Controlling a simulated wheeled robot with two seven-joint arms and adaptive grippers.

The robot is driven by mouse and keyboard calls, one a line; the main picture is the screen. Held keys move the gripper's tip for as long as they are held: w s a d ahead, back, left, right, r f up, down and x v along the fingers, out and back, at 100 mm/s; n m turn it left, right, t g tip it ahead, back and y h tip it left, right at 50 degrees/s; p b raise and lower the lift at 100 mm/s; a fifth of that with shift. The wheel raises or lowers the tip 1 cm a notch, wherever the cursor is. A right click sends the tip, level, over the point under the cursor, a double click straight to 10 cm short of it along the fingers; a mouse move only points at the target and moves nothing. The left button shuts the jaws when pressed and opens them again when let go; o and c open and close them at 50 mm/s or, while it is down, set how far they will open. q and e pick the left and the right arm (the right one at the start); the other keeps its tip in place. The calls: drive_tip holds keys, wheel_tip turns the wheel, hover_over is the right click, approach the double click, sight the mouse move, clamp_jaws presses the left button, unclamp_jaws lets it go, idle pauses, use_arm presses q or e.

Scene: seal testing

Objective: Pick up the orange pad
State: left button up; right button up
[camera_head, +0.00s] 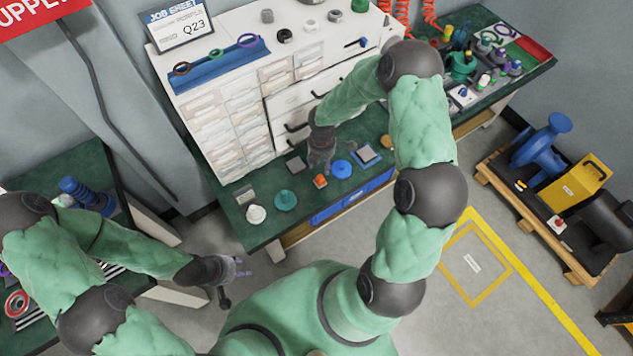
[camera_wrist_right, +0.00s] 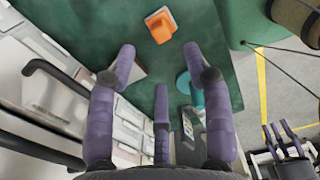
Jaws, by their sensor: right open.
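The orange pad (camera_head: 320,181) lies on the green worktop, just in front of my right gripper in the head view. In the right wrist view the orange pad (camera_wrist_right: 158,27) is at the top middle, beyond the fingertips, small and block-like. My right gripper (camera_head: 321,164) is open and empty above the worktop; its purple fingers (camera_wrist_right: 160,62) are spread in the wrist view and do not touch the pad. My left gripper (camera_head: 236,272) hangs over the floor left of the worktop, fingers apart and empty. It also shows in the wrist view's lower right corner (camera_wrist_right: 285,140).
A white drawer cabinet (camera_head: 215,120) with dark handles rises behind. The worktop's front edge (camera_head: 300,229) is near.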

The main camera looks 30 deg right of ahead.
sight(321, 177)
wheel_tip(321, 177, down, 5)
drive_tip(key=shift+b, duration=0.8)
wheel_tip(321, 177, down, 5)
drive_tip(key=shift+a+r+b, duration=0.1)
drive_tip(key=shift+b, duration=1.15)
clamp_jaws()
